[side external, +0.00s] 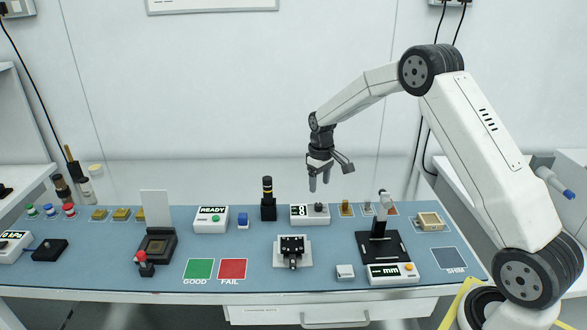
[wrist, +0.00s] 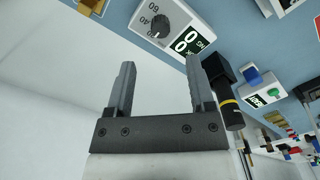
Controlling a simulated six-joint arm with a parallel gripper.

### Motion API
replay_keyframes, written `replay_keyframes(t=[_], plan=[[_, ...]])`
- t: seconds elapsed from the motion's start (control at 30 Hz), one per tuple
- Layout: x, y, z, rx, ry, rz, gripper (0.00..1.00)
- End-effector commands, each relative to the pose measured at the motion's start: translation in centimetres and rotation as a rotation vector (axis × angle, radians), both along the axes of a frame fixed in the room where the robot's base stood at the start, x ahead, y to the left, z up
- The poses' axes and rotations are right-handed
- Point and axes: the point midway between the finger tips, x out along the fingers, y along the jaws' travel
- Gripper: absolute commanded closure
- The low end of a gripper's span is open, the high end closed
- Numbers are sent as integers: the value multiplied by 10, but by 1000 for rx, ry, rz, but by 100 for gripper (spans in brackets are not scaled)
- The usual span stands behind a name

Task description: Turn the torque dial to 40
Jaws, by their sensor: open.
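The torque dial (side external: 319,208) is a small dark knob on a white box (side external: 300,221) with a black display, near the back middle of the blue mat. In the wrist view the dial (wrist: 161,27) is a round dark knob with a light pointer mark, and 40 and 60 are printed beside it. The box's display (wrist: 188,41) appears upside down there; I cannot read it surely. My gripper (side external: 319,183) is open and empty, above the dial and apart from it. In the wrist view its two fingers (wrist: 160,64) stand wide apart below the dial.
A black cylinder with a yellow band (side external: 268,199) stands just left of the box; it also shows beside the right finger in the wrist view (wrist: 231,115). A READY box (side external: 211,226) stands further left. A black fixture (side external: 291,246) stands in front. Small brass parts (side external: 346,208) lie right.

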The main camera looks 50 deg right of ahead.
Motion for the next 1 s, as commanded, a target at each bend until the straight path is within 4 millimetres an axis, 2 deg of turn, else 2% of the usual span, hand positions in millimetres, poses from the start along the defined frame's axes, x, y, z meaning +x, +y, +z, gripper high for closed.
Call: replay_keyframes(t=[0.17, 0.6, 0.8, 1.0], plan=[[0, 0, -14, 1, 2, 0, 31], [0, 1, -64, 1, 1, 0, 31], [0, 0, -74, 0, -1, 0, 31], [0, 0, -74, 0, -2, 0, 31]])
